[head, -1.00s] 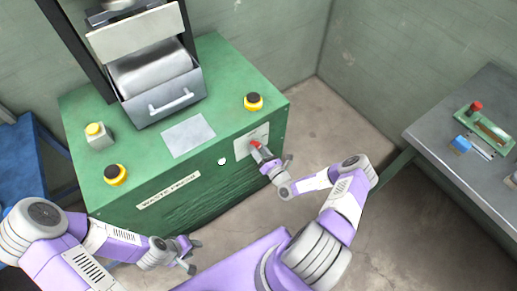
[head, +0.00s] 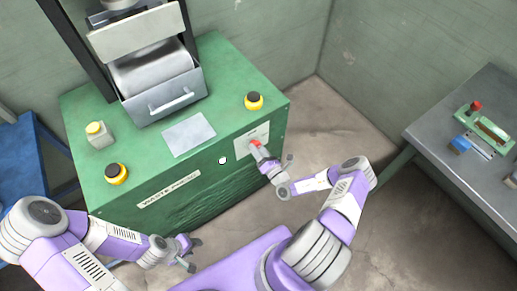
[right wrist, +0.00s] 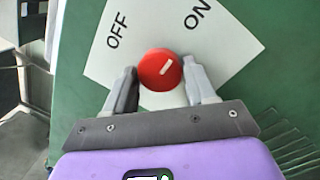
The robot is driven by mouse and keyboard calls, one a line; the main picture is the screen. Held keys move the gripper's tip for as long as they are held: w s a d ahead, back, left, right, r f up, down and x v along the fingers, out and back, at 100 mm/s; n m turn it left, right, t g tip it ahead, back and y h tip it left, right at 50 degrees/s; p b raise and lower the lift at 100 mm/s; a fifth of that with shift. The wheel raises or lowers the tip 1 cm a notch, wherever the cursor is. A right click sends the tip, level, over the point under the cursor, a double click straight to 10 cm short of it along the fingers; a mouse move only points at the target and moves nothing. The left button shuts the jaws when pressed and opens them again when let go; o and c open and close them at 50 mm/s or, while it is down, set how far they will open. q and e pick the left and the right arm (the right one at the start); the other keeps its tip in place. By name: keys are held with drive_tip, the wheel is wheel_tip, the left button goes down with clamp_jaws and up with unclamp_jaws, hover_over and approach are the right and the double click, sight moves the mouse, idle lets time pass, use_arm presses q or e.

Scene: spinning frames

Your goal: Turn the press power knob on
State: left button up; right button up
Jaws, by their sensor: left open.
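The press power knob (right wrist: 160,69) is round and red with a white mark, on a white plate (right wrist: 215,45) lettered OFF and ON. In the right wrist view its mark points to the upper right, on the ON side. My right gripper (right wrist: 161,75) has one finger on each side of the knob, both seeming to touch it. In the head view the knob (head: 255,143) shows at the right of the green press front (head: 190,205), partly covered by my right gripper (head: 262,152). My left gripper (head: 191,255) is open and empty, low in front of the press.
The press top carries a metal drawer (head: 160,92) with a handle, two yellow-and-black buttons (head: 254,101) (head: 116,173) and a grey box with a yellow button (head: 99,134). A grey table (head: 445,125) stands right, a blue one (head: 25,160) left. Floor between is clear.

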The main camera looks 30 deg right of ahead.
drive_tip(key=o, duration=0.3)
drive_tip(key=s+p, duration=0.1)
drive_tip(key=s, duration=0.6)
drive_tip(key=shift+s+d+f, duration=0.25)
drive_tip(key=shift+d+f, duration=0.05)
drive_tip(key=shift+f, duration=0.1)
drive_tip(key=shift+a, duration=0.1)
